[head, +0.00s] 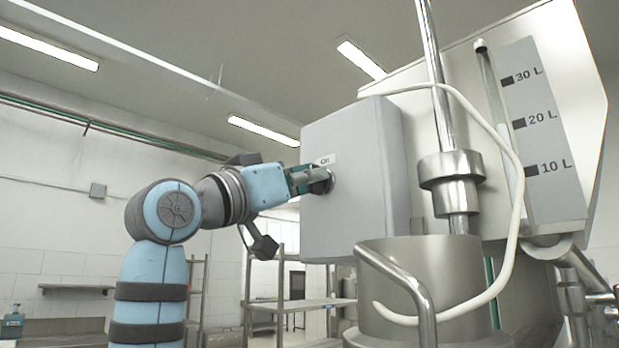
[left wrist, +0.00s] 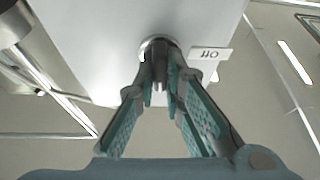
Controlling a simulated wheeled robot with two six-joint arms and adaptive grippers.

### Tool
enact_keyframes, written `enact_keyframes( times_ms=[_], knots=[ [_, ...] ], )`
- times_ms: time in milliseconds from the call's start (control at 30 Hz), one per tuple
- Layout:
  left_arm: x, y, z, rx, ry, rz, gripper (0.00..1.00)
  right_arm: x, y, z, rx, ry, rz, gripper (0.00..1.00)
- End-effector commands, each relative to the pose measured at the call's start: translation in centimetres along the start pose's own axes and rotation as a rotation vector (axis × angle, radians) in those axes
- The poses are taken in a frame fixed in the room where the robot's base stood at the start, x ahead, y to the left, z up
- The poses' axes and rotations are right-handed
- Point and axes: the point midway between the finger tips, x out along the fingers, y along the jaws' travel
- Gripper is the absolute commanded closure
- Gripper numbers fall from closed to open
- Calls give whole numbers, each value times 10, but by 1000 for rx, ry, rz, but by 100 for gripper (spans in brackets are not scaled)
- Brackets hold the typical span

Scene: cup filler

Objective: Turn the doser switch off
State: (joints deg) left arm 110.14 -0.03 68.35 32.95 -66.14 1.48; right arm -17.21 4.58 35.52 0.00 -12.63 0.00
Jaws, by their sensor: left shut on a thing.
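My right gripper is not in view.
A steel hopper (head: 560,130) with a litre scale stands right of the box. A steel cylinder (head: 437,275) and a white cable (head: 512,200) are in front of it. Metal shelving (head: 298,305) stands behind my left arm. Open air lies left of the box.

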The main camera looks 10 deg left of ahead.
Motion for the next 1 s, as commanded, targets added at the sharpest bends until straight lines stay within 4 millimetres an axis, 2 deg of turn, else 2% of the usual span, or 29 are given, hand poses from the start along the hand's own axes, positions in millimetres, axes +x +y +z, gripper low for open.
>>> enact_keyframes(
  times_ms=[267, 567, 1000],
  knots=[
    [0, 0, 3, -143, -6, -58, 100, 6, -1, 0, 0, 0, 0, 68],
    [1, 1, 3, -393, -8, -163, 100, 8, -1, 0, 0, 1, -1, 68],
    [2, 1, 2, -779, -9, -326, 100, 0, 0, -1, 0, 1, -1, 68]
  ],
)
